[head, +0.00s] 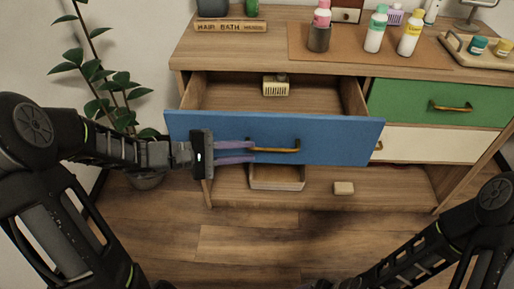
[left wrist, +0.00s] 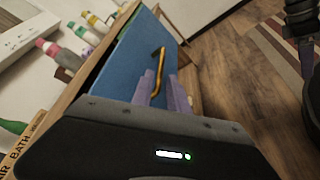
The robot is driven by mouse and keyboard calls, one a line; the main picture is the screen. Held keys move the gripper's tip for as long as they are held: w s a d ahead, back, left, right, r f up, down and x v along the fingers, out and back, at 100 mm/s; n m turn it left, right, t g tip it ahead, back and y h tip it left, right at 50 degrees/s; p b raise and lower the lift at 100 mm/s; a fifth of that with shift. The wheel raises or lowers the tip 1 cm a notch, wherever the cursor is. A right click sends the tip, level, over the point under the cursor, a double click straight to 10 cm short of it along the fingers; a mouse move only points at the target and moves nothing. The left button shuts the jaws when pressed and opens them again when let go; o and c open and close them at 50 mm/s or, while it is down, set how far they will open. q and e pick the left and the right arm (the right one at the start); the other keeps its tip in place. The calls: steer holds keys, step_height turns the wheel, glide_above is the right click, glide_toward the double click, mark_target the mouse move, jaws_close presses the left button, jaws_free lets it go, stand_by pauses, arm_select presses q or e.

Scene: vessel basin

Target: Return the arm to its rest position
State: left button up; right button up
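My left gripper (head: 253,152) is in front of the blue drawer (head: 335,139), its purple fingers pointing right at the left end of the brass handle (head: 275,149). In the left wrist view its two fingers (left wrist: 163,92) stand apart, with the handle (left wrist: 158,70) beyond and between their tips. I cannot tell if they touch it. The blue drawer is pulled out, with a small cream basket (head: 276,86) inside at the back. My right arm (head: 440,250) shows at the lower right; its gripper is not in view.
The dresser top (head: 235,50) carries bottles, a sign and a tray (head: 480,52). A green drawer (head: 400,104) and a white drawer (head: 420,143) are shut at right. A plant (head: 105,85) stands left. A small block (head: 344,188) lies on the low shelf. The floor in front is clear.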

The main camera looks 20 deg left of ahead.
arm_select(q)
steer(key=shift+s+a, duration=0.15)
stand_by(0.4)
steer(key=s+d+f+m+g+y, duration=0.35)
steer(key=s+f, duration=0.35)
steer(key=f, duration=0.4)
steer(key=s+d+f+m+g+y, duration=0.2)
steer(key=s+d+f+m, duration=0.3)
steer(key=f, duration=0.7)
steer(key=s+d+f+m+g+y, duration=0.3)
steer(key=s+f, duration=0.5)
steer(key=f, duration=0.3)
step_height(320, 180, up, 16)
steer(key=p, duration=1.6)
steer(key=shift+w+d+t, duration=0.35)
steer(key=shift+d, duration=0.05)
